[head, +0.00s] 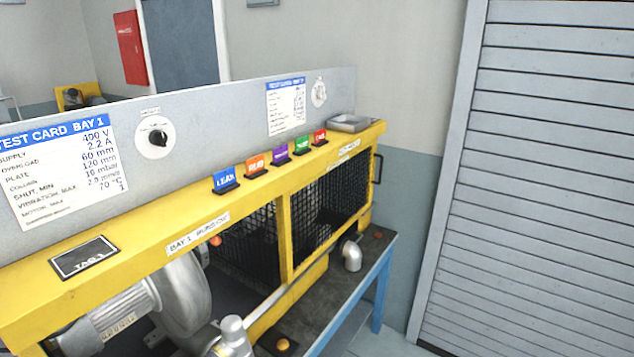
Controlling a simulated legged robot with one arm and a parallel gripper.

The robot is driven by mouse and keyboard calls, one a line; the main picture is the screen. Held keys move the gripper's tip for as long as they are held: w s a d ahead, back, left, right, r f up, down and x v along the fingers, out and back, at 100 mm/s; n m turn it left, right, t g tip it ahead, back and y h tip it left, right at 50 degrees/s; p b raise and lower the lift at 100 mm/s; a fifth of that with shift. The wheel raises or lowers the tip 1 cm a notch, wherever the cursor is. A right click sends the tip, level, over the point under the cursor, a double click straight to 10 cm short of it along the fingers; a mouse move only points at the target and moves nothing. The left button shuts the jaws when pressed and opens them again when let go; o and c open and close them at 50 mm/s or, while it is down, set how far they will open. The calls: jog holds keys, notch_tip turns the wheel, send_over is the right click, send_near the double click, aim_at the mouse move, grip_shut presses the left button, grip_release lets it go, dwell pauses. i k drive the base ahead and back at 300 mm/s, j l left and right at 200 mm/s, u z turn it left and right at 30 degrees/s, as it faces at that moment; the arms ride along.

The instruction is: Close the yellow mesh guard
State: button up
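The yellow bench frame carries black mesh panels. One mesh panel (345,188) fills the upper right opening, with a dark handle (377,168) at its right end. Another mesh area (250,250) shows behind the left opening, beyond the grey blower (180,297). The left opening shows no mesh in front of the blower. I cannot tell which panel is the guard or how far it stands open.
Colored tags, including a blue one (226,180), and a metal tray (348,123) stand on the yellow top rail. A grey pipe elbow (351,254) sits on the dark lower bench top. A grey shutter (545,180) is at right, with some free floor before it.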

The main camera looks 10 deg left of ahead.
aim_at(291, 275)
jog(key=u, duration=1.4)
jog(key=i+l+z, duration=0.2)
jog(key=l, duration=0.45)
jog(key=i+l+z, duration=0.15)
jog(key=i+l, duration=0.15)
jog(key=l, duration=0.35)
jog(key=i+l+z, duration=0.2)
jog(key=l, duration=0.35)
jog(key=i+l+z, duration=0.2)
jog(key=i+l, duration=0.25)
jog(key=i+l+z, duration=0.15)
jog(key=i+l, duration=0.25)
jog(key=l, duration=0.15)
